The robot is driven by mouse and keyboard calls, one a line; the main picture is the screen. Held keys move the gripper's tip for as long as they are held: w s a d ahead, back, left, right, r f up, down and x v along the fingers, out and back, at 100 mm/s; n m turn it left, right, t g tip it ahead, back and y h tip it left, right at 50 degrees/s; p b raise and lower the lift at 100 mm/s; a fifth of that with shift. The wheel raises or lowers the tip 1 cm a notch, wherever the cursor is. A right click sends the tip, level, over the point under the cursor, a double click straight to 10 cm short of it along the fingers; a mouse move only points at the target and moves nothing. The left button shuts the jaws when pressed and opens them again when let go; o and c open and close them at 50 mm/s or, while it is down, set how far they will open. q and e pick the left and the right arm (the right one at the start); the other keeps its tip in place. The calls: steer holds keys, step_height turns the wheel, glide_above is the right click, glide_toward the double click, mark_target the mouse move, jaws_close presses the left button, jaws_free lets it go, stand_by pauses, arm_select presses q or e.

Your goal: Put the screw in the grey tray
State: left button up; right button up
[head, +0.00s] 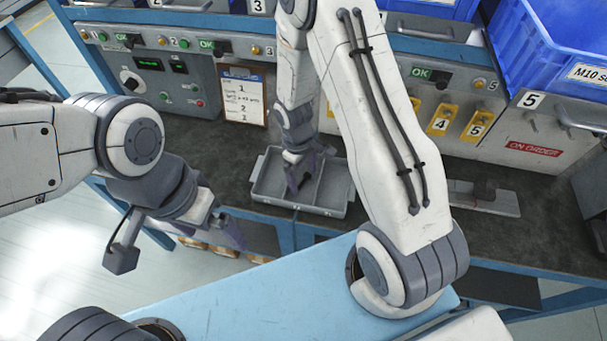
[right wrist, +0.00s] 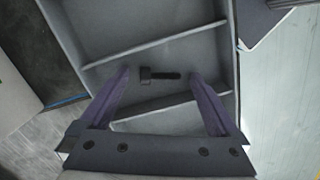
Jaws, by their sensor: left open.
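The grey tray (head: 300,208) stands on the dark bench top in the head view. My right gripper (head: 301,180) points down into it. In the right wrist view the right gripper (right wrist: 159,76) is open, with a gap between each finger and a small black screw (right wrist: 160,76). The screw lies across the view over the middle compartment of the tray (right wrist: 150,43), between two dividers. Whether it touches the floor is hard to tell. In the head view I cannot make out the screw. My left gripper (head: 232,236) is open and empty, low in front of the bench edge.
A control panel with a clipboard (head: 243,94) stands behind the tray. Yellow numbered holders (head: 459,122) and a blue bin (head: 555,45) are at the right. My right arm hides part of the bench.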

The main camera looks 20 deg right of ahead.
mark_target(303, 180)
step_height(303, 180, up, 12)
steer(key=w, duration=0.1)
steer(key=shift+a, duration=0.35)
steer(key=shift+r, duration=0.1)
stand_by(0.3)
steer(key=f, duration=0.8)
steer(key=s+f, duration=0.1)
steer(key=f, duration=0.3)
steer(key=shift+d+f, duration=0.15)
steer(key=shift+d, duration=0.2)
step_height(303, 180, up, 4)
steer(key=shift+f, duration=0.2)
steer(key=shift+r, duration=0.4)
steer(key=shift+s+d+r, duration=0.25)
steer(key=shift+s+d, duration=0.05)
steer(key=shift+d, duration=0.05)
steer(key=shift+a+f, duration=0.1)
